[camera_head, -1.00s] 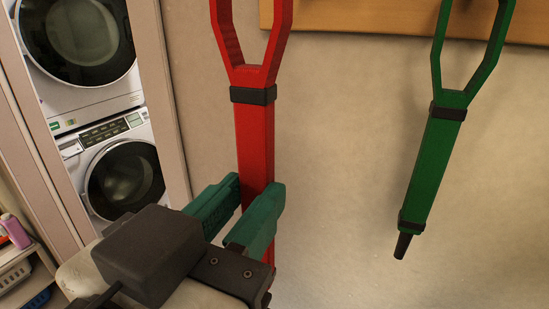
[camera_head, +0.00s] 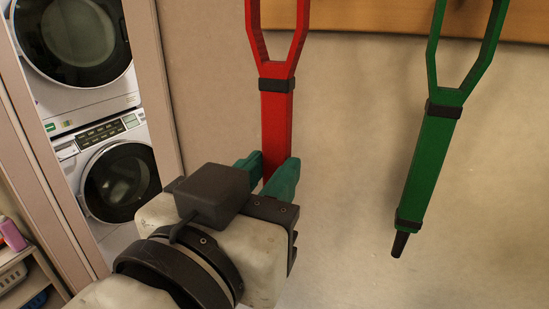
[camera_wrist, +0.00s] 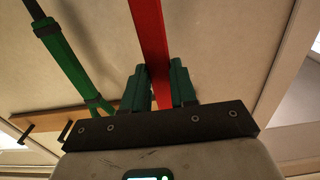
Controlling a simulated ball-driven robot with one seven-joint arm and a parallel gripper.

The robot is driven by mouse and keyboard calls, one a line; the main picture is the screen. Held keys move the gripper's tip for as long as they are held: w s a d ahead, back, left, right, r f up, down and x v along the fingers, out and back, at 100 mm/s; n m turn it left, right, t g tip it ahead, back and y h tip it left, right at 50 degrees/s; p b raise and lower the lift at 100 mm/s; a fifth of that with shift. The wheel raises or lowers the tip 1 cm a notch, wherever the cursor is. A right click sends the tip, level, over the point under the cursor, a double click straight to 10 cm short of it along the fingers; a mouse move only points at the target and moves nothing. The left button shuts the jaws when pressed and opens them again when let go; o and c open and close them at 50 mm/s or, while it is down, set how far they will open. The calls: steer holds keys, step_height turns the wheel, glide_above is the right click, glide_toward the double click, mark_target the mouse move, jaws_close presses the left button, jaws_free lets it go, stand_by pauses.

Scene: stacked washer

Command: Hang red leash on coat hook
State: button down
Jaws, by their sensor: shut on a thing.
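The red leash (camera_head: 277,115) hangs upright in the head view, with its loop running past the top edge and a black band below the loop. My gripper (camera_head: 267,172) is shut on its lower strap with green fingers. In the wrist view the red leash (camera_wrist: 150,40) passes between the fingers of my gripper (camera_wrist: 158,88). The wooden coat-hook board (camera_head: 400,20) crosses the top of the head view. The wrist view shows the board (camera_wrist: 50,120) with dark hooks (camera_wrist: 66,130). The top of the red loop is out of view, so I cannot tell whether it touches a hook.
A green leash (camera_head: 428,160) hangs to the right of the red one. It also shows in the wrist view (camera_wrist: 62,55). The wall between the leashes is clear.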

steer(key=shift+x, duration=1.65)
steer(key=shift+w+d+f+b, duration=0.25)
steer(key=shift+w+f+b, duration=0.35)
steer(key=shift+f+b, duration=0.1)
steer(key=c, duration=0.8)
jaws_free()
